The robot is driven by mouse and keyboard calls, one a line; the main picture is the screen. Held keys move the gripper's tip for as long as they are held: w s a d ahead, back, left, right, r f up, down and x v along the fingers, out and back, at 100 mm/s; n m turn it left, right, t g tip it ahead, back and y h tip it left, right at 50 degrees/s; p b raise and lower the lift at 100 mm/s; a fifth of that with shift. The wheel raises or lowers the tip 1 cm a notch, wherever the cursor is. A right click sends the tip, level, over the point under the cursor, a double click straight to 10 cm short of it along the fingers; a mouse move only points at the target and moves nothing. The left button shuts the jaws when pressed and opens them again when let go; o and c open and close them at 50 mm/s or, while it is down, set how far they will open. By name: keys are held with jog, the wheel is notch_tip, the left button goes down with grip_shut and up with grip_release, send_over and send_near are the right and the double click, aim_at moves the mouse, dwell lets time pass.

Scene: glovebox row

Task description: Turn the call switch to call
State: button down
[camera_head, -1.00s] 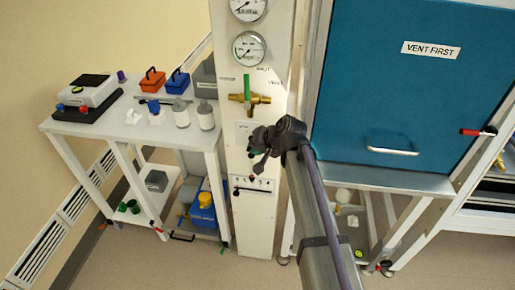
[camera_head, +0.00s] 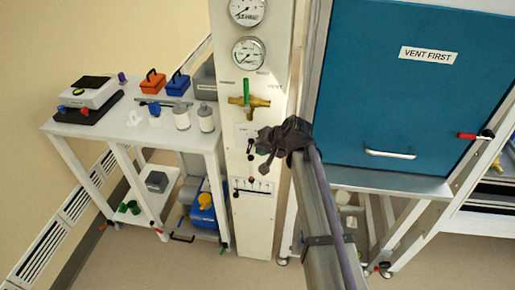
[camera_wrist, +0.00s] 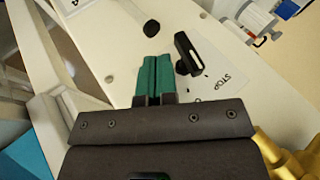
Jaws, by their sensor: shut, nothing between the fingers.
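My gripper (camera_head: 262,151) is in front of the white column, below the brass valve. In the wrist view its green fingers (camera_wrist: 152,72) are closed together and empty. Just right of the fingertips is a black rotary switch (camera_wrist: 187,53) with a white pointer line, beside a label reading STOP. A gap shows between it and the fingers in that view. A second black knob (camera_wrist: 151,27) lies beyond the fingertips. Two black knobs also show on the column in the head view, the upper one (camera_head: 250,142) just left of my gripper. I cannot read a CALL label.
The brass valve with a green handle (camera_head: 246,92) sits above my gripper, below two gauges (camera_head: 249,53). A slider plate (camera_head: 254,186) is lower on the column. The blue VENT FIRST door (camera_head: 400,90) stands right; a white cart (camera_head: 130,130) with bottles and boxes stands left.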

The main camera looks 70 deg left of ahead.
jog(key=w+d+r+p, duration=0.3)
jog(key=w+d+p, duration=0.1)
jog(key=w+d, duration=0.45)
jog(key=s+d+f+m+g+y+b, duration=0.1)
jog(key=s+d+f+m+y+b, duration=0.15)
jog(key=m+y+b, duration=0.65)
jog(key=s+d+f+m+g+y+b, duration=0.1)
jog(key=f+m+y+b, duration=0.2)
jog(key=b, duration=1.1)
jog(key=s+p+x, duration=0.2)
jog(key=p+x, duration=0.1)
jog(key=x, duration=0.9)
jog(key=shift+s+r+n, duration=0.15)
jog(key=shift+r+n, duration=0.15)
jog(key=shift+r, duration=0.05)
